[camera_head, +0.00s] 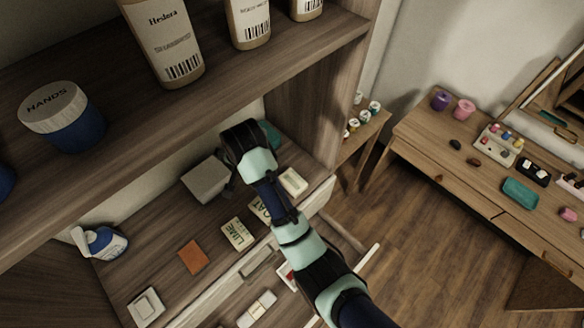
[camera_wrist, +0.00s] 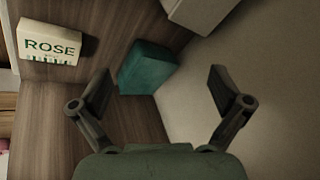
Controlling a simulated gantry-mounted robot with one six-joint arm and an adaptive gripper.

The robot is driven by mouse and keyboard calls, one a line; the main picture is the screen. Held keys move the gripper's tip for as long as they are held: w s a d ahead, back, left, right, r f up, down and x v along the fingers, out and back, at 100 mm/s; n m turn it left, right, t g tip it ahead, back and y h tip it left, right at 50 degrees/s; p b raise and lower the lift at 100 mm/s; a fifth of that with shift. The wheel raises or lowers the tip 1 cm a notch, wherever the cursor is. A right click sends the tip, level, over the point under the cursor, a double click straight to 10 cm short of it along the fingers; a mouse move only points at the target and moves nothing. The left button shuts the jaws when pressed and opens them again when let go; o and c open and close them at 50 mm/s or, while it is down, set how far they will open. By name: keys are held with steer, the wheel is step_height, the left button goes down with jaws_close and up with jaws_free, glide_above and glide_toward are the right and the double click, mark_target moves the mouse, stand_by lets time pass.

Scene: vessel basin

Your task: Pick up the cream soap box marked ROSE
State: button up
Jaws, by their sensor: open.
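The cream soap box marked ROSE (camera_wrist: 48,42) lies on the wooden surface at the upper left of the wrist view, its label readable. In the head view a cream box (camera_head: 293,182), whose label I cannot read, lies just right of my arm and appears to be the same one. My gripper (camera_wrist: 160,85) is open and empty, its fingers spread wide. It is off to the side of the ROSE box, with a teal box (camera_wrist: 147,68) beyond and between its fingertips. In the head view my wrist hides most of the fingers.
A grey box (camera_head: 206,180) stands left of my wrist. A LIME box (camera_head: 237,233), an orange-brown block (camera_head: 193,257) and a blue-white bottle (camera_head: 100,242) lie farther left. An upper shelf (camera_head: 210,110) with bottles overhangs, and a side panel (camera_head: 310,95) stands close by my gripper.

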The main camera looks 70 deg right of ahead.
mark_target(296, 179)
steer(key=s+d+f+m+g+y, duration=0.1)
steer(key=s+d+f+m, duration=0.1)
steer(key=s, duration=0.2)
steer(key=s+d+f+m+g+y, duration=0.1)
steer(key=s+d+m, duration=0.1)
steer(key=s, duration=0.3)
steer(key=s+d+f+m+g, duration=0.2)
steer(key=s+d, duration=0.2)
steer(key=shift+s+d+f+m+y, duration=0.1)
steer(key=shift+s+f+m+y, duration=0.1)
steer(key=shift+f+m+y, duration=0.2)
steer(key=shift+s, duration=0.25)
steer(key=shift+w+f, duration=0.15)
steer(key=shift+f, duration=3.85)
steer(key=shift+r, duration=0.1)
steer(key=c, duration=0.9)
